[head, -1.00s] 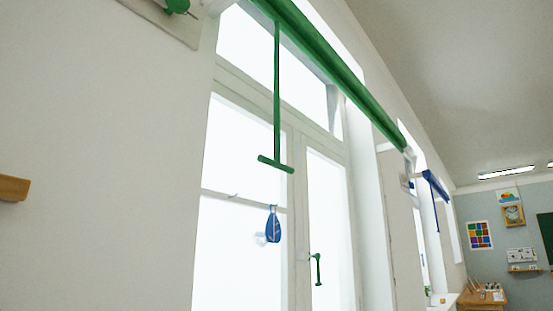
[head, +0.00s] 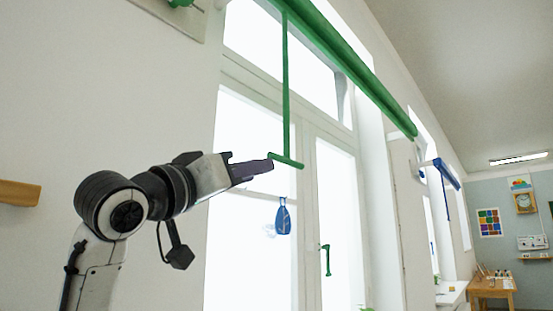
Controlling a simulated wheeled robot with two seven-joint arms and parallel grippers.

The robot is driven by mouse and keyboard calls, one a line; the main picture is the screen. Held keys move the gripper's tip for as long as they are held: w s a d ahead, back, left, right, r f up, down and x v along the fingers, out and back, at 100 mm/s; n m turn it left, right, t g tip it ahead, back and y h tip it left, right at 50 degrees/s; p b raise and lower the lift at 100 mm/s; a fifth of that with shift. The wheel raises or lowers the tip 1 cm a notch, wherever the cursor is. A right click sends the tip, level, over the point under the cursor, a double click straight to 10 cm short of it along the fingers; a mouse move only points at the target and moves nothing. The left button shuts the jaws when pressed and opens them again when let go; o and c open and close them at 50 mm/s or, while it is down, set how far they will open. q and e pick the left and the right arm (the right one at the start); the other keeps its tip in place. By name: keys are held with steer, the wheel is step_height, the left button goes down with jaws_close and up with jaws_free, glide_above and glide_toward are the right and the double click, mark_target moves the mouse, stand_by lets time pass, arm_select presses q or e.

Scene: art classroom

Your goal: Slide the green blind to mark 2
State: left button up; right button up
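The green blind is rolled up in a long green roller (head: 350,62) above the window. A thin green rod (head: 285,90) hangs from it and ends in a green crossbar handle (head: 288,162). My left gripper (head: 268,172) reaches in from the left, its dark fingertips at the left end of the crossbar. Whether they touch it, and whether the fingers are open or shut, I cannot tell. My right gripper is not in view. No mark with a number 2 is readable in the head view.
A blue tag (head: 283,216) hangs in front of the window just below the crossbar. A green window handle (head: 325,260) is on the frame to the right. A wooden ledge (head: 18,193) juts in at far left. A blue blind (head: 447,173) hangs farther along the wall.

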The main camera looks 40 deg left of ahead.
mark_target(274, 157)
arm_select(q)
steer(key=p+x, duration=0.1)
steer(key=x, duration=0.2)
steer(key=r+p+x, duration=0.1)
steer(key=p+x, duration=0.3)
steer(key=x, duration=0.1)
steer(key=shift+a+r, duration=0.2)
steer(key=shift+r, duration=0.25)
steer(key=shift+w+r, duration=0.1)
steer(key=shift+w, duration=0.45)
jaws_close()
